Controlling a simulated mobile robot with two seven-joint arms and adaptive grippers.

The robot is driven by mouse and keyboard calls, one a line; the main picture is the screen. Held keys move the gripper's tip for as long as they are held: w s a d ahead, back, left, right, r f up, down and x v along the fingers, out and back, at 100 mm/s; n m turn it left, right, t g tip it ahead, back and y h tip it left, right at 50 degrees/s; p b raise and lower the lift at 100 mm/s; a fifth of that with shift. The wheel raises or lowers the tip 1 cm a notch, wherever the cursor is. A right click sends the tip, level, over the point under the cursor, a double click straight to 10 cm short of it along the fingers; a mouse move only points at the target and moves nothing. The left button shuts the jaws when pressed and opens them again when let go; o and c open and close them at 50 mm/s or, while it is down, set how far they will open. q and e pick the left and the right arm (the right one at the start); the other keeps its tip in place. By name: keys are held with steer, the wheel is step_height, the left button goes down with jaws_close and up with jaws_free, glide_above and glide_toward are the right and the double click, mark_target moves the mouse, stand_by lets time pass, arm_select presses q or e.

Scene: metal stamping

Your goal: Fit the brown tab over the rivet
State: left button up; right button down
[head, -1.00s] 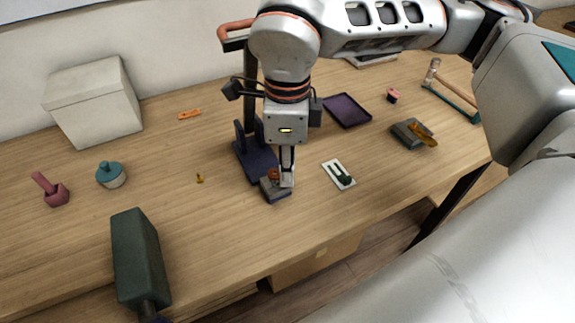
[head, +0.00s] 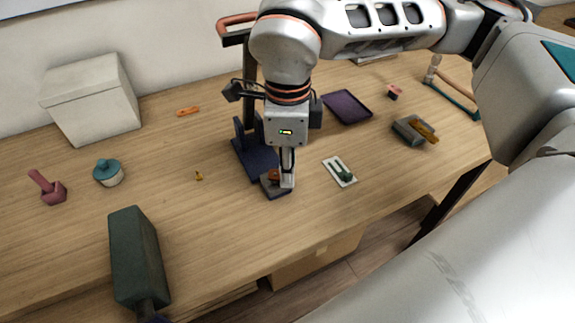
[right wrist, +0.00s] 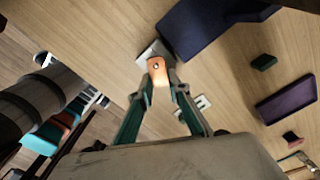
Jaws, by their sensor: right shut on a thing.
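My right gripper (head: 287,182) points down and is shut on the brown tab (head: 273,175), low over a small grey block (head: 274,191) at the front of a dark blue stand. In the right wrist view the orange-brown tab (right wrist: 159,74) sits between the fingertips (right wrist: 163,86). Its far end has a small round hole with a dark spot in it. The grey block (right wrist: 147,54) shows just beyond and under the tab. I cannot make out the rivet for certain, nor whether the tab is around it. My left gripper is not in view.
The dark blue stand (head: 256,160) rises right behind the block. A white plate with a green piece (head: 340,171) lies to the right. A purple tray (head: 347,108) and a grey block with a yellow part (head: 415,131) are farther right.

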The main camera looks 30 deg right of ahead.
steer(key=shift+f, duration=0.25)
stand_by(0.3)
steer(key=c, duration=1.8)
jaws_free()
steer(key=shift+c, duration=1.4)
steer(key=shift+r, duration=0.1)
